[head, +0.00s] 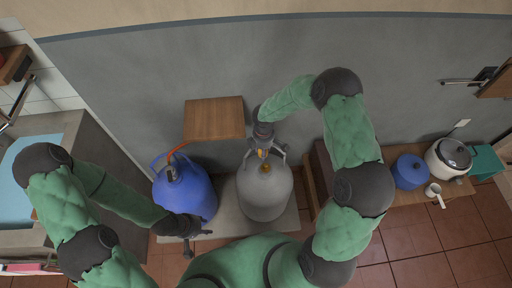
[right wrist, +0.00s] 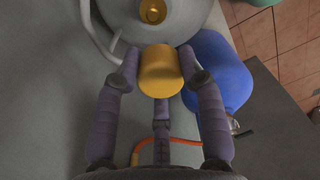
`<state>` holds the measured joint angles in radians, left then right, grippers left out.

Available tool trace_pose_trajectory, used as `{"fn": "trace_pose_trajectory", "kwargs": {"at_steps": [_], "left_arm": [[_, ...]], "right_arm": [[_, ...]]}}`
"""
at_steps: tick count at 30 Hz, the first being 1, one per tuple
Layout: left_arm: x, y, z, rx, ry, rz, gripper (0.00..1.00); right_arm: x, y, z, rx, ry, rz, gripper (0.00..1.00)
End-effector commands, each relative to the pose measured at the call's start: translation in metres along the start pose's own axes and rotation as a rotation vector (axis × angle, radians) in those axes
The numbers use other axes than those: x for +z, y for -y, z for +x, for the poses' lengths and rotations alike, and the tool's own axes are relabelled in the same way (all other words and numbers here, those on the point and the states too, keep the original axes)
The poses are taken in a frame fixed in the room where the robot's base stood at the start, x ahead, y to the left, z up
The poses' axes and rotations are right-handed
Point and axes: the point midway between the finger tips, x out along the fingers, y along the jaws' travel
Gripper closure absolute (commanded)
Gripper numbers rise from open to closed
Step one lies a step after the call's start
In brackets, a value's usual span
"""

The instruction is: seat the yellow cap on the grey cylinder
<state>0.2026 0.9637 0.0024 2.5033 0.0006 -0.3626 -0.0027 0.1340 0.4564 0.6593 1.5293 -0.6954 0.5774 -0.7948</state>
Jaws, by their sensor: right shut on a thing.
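The yellow cap (right wrist: 160,72) is held between the fingers of my right gripper (right wrist: 158,66), which is shut on it. In the head view my right gripper (head: 264,153) is just behind the top of the grey cylinder (head: 265,197), with the cap (head: 262,153) small between its fingers. The cylinder stands upright with a brass valve (head: 266,168) on top. In the right wrist view the valve (right wrist: 152,11) shows beyond the cap, apart from it in the picture; the height between them is unclear. My left gripper (head: 199,243) is empty, its fingers spread, in front of the blue cylinder.
A blue cylinder (head: 187,195) with an orange hose (head: 178,150) stands left of the grey one. A wooden board (head: 214,119) is behind them. A blue pot (head: 410,172), a rice cooker (head: 449,157) and a white cup (head: 434,191) are at the right.

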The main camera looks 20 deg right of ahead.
Motion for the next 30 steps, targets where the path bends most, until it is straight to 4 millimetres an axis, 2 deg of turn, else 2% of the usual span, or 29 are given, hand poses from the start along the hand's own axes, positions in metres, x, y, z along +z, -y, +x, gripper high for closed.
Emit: {"fn": "trace_pose_trajectory", "kwargs": {"at_steps": [1, 6, 17, 30], "left_arm": [[0.0, 0.002, 0.006, 0.0, 0.0, 0.0, 0.6], [0.0, 0.005, 0.013, 0.0, 0.0, 0.0, 0.6], [-0.001, 0.006, 0.017, 0.0, 0.0, 0.0, 0.6], [-0.001, 0.013, 0.037, 0.0, 0.0, 0.0, 0.6]], "right_arm": [[0.005, -0.001, 0.015, -0.003, 0.0, -0.037, 0.8], [0.015, -0.004, 0.04, -0.004, -0.001, -0.145, 0.8], [0.016, -0.005, 0.05, -0.004, -0.002, -0.2, 0.8], [0.016, -0.005, 0.077, -0.004, -0.002, -0.198, 0.8]]}}
